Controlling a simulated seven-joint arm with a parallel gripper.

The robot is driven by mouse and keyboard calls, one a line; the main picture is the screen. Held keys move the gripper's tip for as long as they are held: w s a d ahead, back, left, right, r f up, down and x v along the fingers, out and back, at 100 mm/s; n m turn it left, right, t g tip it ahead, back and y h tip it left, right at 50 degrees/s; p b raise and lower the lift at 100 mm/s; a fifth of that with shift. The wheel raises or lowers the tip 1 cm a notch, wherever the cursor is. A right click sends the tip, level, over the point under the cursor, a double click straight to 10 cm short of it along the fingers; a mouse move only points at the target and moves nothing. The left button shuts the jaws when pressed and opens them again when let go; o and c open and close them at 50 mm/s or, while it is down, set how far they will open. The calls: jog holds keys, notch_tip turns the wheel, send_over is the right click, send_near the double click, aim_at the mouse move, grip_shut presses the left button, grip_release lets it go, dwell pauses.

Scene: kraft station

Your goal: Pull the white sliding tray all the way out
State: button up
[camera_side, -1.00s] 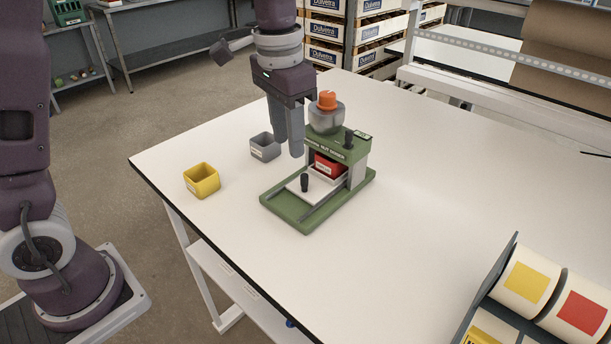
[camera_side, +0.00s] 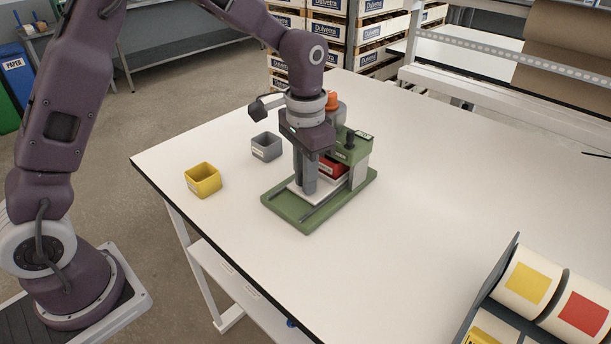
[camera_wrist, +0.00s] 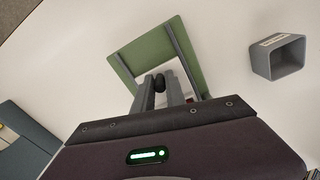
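The white sliding tray (camera_side: 293,187) lies low in the green press-like device (camera_side: 360,180), its front part showing outside the body. A red block (camera_side: 333,168) sits at its rear, under the body. My gripper (camera_side: 305,192) points down over the tray's front and hides its black knob in the side view. In the wrist view the knob (camera_wrist: 159,84) stands between my two fingertips (camera_wrist: 159,88), with the white tray (camera_wrist: 178,68) just beyond. The fingers are very near the knob on both sides; whether they press on it is unclear.
Two dark rails flank the tray on the green base (camera_side: 285,210). A grey bin (camera_side: 266,147) and a yellow bin (camera_side: 202,180) stand to the left. The white table (camera_side: 245,225) is clear in front of the base. A rack with colored rolls (camera_side: 530,285) is at the lower right.

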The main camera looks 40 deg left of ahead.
grip_shut()
dwell(1.1)
jog(key=s, duration=1)
jog(key=shift+s, duration=0.25)
jog(key=o, duration=0.6)
grip_release()
jog(key=shift+r, duration=0.1)
jog(key=shift+r, duration=3.6)
jog(key=s+a+r+n+t, duration=0.1)
jog(key=s+r+t, duration=0.1)
jog(key=s, duration=0.3)
jog(key=s+a+r+n+t, duration=0.1)
jog(key=s+a+r, duration=0.1)
jog(key=s, duration=0.3)
jog(key=s+a+r+n+t, duration=0.1)
jog(key=s+r+t, duration=0.1)
jog(key=s, duration=0.2)
jog(key=shift+s+a+r+t, duration=0.2)
jog(key=shift+s+r+t, duration=0.1)
jog(key=shift+s, duration=0.1)
